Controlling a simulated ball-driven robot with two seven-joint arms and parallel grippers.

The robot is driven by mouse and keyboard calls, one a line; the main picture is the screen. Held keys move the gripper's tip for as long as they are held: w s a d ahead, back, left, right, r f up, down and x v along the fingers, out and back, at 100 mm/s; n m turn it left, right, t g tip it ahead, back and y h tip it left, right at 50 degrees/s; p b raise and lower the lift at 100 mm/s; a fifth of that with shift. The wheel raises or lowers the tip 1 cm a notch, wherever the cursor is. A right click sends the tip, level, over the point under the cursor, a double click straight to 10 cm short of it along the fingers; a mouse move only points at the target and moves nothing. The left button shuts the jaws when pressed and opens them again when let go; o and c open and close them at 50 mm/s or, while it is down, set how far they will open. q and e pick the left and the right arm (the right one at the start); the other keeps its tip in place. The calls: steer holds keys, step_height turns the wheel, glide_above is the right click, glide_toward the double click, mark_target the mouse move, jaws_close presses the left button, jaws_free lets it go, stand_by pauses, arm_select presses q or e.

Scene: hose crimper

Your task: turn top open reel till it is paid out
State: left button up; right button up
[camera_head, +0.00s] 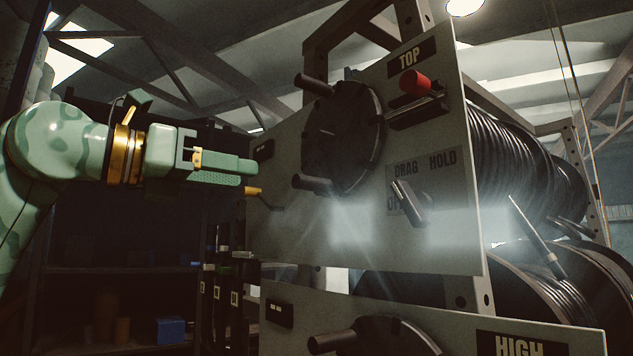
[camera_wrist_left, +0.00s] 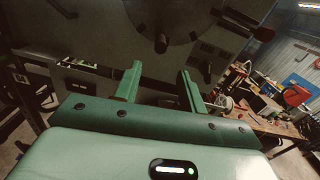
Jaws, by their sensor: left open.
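The top reel's panel (camera_head: 440,235) carries a "TOP" label, a dark round crank disc (camera_head: 345,135) with peg handles (camera_head: 313,184), a red knob (camera_head: 414,82) and a drag lever (camera_head: 409,202). The top reel (camera_head: 525,150) behind the panel is wound with dark hose. My left gripper (camera_head: 254,178) is at the panel's left edge, left of the lower peg. It is open, with nothing between its fingers. In the left wrist view, the fingers (camera_wrist_left: 158,88) stand apart below the disc (camera_wrist_left: 165,15) and a peg (camera_wrist_left: 161,43). My right gripper is not in view.
A lower panel (camera_head: 420,310) labelled "HIGH" has its own disc (camera_head: 390,338) and reel (camera_head: 560,285). Dark shelving (camera_head: 110,268) with a blue box (camera_head: 171,330) stands at the left. A cluttered workbench (camera_wrist_left: 275,125) shows at right in the left wrist view.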

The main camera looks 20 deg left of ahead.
mark_target(296, 183)
arm_select(q)
steer(key=x, duration=0.2)
steer(key=p+x, duration=0.1)
steer(key=x, duration=0.1)
steer(key=shift+w+d+r, duration=0.2)
steer(key=shift+d, duration=0.1)
steer(key=p+x, duration=0.3)
steer(key=x, duration=0.4)
steer(key=shift+w+d, duration=0.2)
steer(key=shift+w, duration=0.1)
steer(key=shift+w+d+f+p, duration=0.15)
steer(key=shift+w+d+p, duration=0.15)
steer(key=shift+w, duration=0.1)
steer(key=shift+w+d, duration=0.1)
steer(key=shift+w, duration=0.1)
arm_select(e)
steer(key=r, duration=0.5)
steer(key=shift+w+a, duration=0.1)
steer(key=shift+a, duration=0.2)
arm_select(q)
jaws_close()
steer(key=shift+s, duration=0.15)
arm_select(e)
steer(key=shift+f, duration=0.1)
